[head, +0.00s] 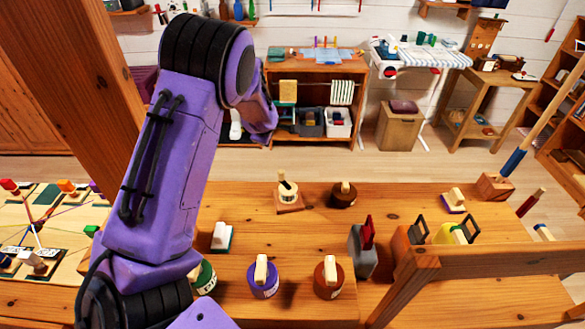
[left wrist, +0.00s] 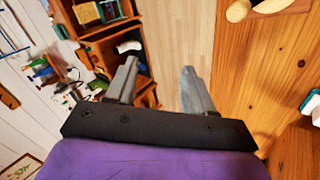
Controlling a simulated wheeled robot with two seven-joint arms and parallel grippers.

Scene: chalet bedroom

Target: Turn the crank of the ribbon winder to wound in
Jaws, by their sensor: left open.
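Several round drums with wooden handle pieces on top stand on the wooden table: a purple one (head: 263,283), a red-brown one (head: 328,283) and a green one (head: 205,278), partly behind my arm. A square wooden block with an upright peg (head: 288,197) and a dark brown round piece (head: 343,196) stand farther back. I cannot tell which is the ribbon winder or how its crank stands. My left gripper (left wrist: 160,85) is open and empty in the left wrist view, over the floor beside the table edge. My arm hides it in the head view. My right gripper is not in view.
A wooden post crosses the upper left, and a rail (head: 490,262) crosses the lower right. A grey block with a red piece (head: 363,248) and a white-and-green piece (head: 222,237) stand on the table. A board with coloured pegs (head: 45,225) lies left. The table's back middle is fairly clear.

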